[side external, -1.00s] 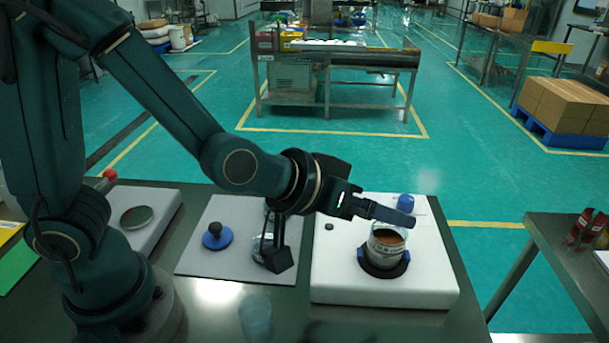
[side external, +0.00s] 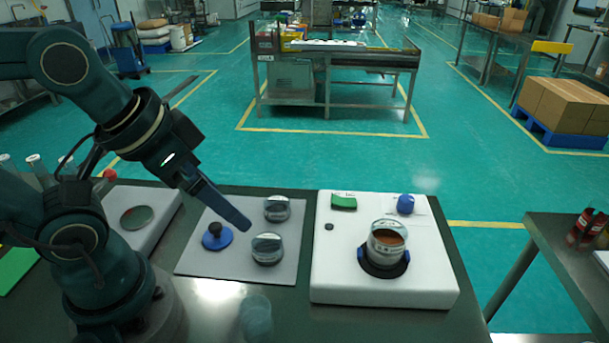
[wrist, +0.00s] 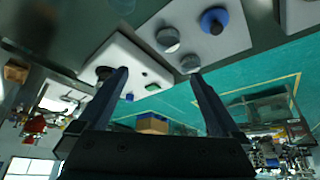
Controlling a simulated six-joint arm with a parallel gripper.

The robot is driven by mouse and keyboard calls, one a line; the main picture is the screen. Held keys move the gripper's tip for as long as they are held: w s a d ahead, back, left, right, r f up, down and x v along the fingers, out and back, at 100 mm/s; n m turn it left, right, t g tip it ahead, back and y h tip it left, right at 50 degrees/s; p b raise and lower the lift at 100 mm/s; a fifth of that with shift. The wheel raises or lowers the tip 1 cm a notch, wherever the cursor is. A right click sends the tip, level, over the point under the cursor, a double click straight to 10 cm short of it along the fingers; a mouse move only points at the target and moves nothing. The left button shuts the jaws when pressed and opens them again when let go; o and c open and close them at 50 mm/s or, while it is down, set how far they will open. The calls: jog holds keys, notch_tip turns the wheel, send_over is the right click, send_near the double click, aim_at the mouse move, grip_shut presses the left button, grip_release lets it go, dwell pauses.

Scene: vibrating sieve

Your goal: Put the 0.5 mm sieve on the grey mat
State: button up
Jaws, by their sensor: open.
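The grey mat (side external: 195,262) lies mid-table. Two metal sieves stand apart on its right part, a far one (side external: 277,208) and a near one (side external: 267,249). A blue lid with a black knob (side external: 217,236) lies on its left. In the wrist view, the mat (wrist: 265,35) carries both sieves and the lid. Another metal sieve with reddish-brown powder (side external: 387,240) sits upright on the white shaker (side external: 335,275), in its dark holder. I cannot read which sieve is 0.5 mm. My gripper (side external: 240,217) is open and empty, above the mat, apart from the sieves.
The shaker's top has a green panel (side external: 343,201) and a blue knob (side external: 405,204). A pale device with a round plate (side external: 137,217) stands left of the mat. A translucent cup (side external: 256,318) is at the front table edge.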

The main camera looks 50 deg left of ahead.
jog(key=w+r+n+t, duration=0.1)
jog(key=w+r, duration=0.4)
jog(key=w, duration=0.1)
jog(key=m+g, duration=0.2)
jog(key=m, duration=0.1)
send_over(393, 238)
jog(key=s, duration=0.3)
jog(key=shift+h, duration=0.3)
jog(key=f, duration=0.7)
jog(key=shift+s+a+f, duration=0.1)
jog(key=shift+s+a, duration=0.05)
jog(key=shift+a, duration=0.1)
jog(key=shift+x, duration=2.5)
jog(key=shift+s, duration=0.1)
jog(key=c, duration=1.6)
